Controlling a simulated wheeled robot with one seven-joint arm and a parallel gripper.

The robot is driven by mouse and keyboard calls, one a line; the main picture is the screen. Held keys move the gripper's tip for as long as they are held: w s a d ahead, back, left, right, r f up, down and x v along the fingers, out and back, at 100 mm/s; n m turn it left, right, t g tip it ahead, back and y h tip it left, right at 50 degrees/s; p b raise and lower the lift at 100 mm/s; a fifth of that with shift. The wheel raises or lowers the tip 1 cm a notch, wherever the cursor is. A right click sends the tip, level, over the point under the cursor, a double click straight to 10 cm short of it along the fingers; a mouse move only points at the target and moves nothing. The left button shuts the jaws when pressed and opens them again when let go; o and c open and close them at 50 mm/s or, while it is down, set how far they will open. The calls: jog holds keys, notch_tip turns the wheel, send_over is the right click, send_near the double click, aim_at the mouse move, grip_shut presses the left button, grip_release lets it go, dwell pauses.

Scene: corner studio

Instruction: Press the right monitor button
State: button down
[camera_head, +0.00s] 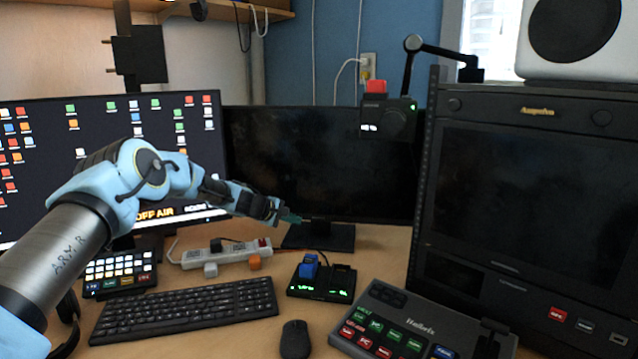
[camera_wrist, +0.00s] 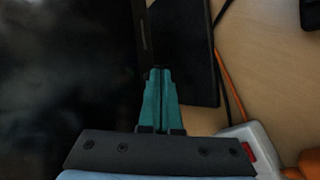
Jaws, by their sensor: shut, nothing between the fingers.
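The right monitor (camera_head: 320,150) of the two desk monitors has a dark screen and stands on a black foot (camera_head: 318,238). Its dark face fills the left of the wrist view (camera_wrist: 65,75), with its stand foot (camera_wrist: 192,50) beside it. I cannot make out a button on it. My gripper (camera_head: 293,219) is in front of the monitor's lower edge. In the wrist view its teal fingertips (camera_wrist: 160,75) are together and empty, close to the bottom bezel. I cannot tell whether they touch it.
The left monitor (camera_head: 100,125) is lit with icons. A white power strip (camera_head: 225,252) lies below my gripper. The keyboard (camera_head: 190,308), mouse (camera_head: 295,340), small blue-switch box (camera_head: 322,282) and button panel (camera_head: 415,325) are nearer. A large rack screen (camera_head: 530,190) stands at right.

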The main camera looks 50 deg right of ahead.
jog(key=shift+s+a+b, duration=0.25)
jog(key=shift+a+b, duration=0.1)
jog(key=s+a+b, duration=0.1)
jog(key=b, duration=0.1)
jog(key=s+a+b, duration=0.1)
jog(key=a+b, duration=0.1)
jog(key=s+a+b, duration=0.1)
jog(key=a+b, duration=0.1)
jog(key=shift+b, duration=0.4)
jog(key=shift+a, duration=0.15)
dwell(0.4)
